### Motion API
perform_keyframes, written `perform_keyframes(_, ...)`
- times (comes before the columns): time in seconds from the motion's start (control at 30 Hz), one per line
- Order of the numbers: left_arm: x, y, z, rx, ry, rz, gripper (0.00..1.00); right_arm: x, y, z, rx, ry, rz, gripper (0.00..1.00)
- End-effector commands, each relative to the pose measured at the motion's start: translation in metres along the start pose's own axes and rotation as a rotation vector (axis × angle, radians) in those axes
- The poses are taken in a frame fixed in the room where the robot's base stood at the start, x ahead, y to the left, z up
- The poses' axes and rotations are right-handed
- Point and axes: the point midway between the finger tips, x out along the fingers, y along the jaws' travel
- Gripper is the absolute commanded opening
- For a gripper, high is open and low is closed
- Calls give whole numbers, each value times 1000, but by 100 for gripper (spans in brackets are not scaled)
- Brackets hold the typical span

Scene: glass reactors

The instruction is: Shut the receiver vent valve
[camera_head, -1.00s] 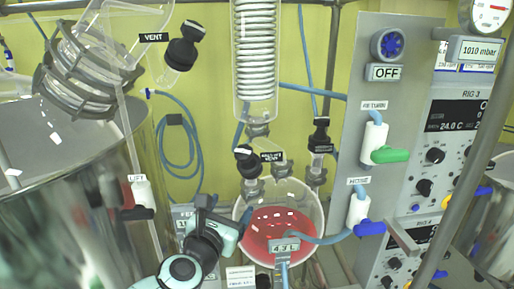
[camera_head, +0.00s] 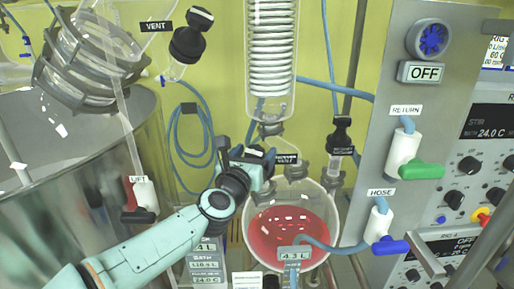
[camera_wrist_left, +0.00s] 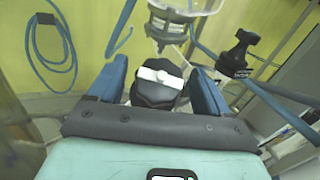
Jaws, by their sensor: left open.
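The receiver vent valve has a dark knob (camera_head: 254,151), mostly hidden by my gripper in the head view, beside a black "VENT" label (camera_head: 286,159) above the receiver flask. In the left wrist view the black knob (camera_wrist_left: 155,88) carries a white bar lying roughly crosswise. My left gripper (camera_head: 262,165) is at this knob and open. In the left wrist view its blue fingers (camera_wrist_left: 157,80) stand on either side of the knob, with a visible gap at each side. My right gripper is not in view.
The receiver flask (camera_head: 290,243) with red liquid hangs just below. Another black valve (camera_head: 341,140) stands to the right, and the upper vent knob (camera_head: 188,43) is at upper left. The panel with return tap (camera_head: 405,155) and hose tap (camera_head: 379,225) is at right; a large vessel (camera_head: 80,200) is at left.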

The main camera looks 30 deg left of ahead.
Motion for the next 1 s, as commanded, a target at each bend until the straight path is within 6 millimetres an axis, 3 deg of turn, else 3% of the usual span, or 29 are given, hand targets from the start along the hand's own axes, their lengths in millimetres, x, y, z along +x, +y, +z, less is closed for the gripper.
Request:
perform_keyframes(0.2, 21, 1, 0, 0, 0, 2, 78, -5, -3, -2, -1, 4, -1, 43)
perform_keyframes(0.5, 23, 1, 0, 1, 1, 1, 78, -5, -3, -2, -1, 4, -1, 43)
perform_keyframes(0.53, 23, 1, 0, 1, 1, 1, 75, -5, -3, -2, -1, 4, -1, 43)
perform_keyframes(0.67, 23, 0, 0, 1, 0, 1, 32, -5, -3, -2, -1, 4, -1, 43)
perform_keyframes(0.7, 23, 0, 0, 1, 0, 1, 27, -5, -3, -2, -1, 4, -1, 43)
perform_keyframes(1.0, 23, 1, -2, 14, 0, -20, 27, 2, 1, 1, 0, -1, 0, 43)
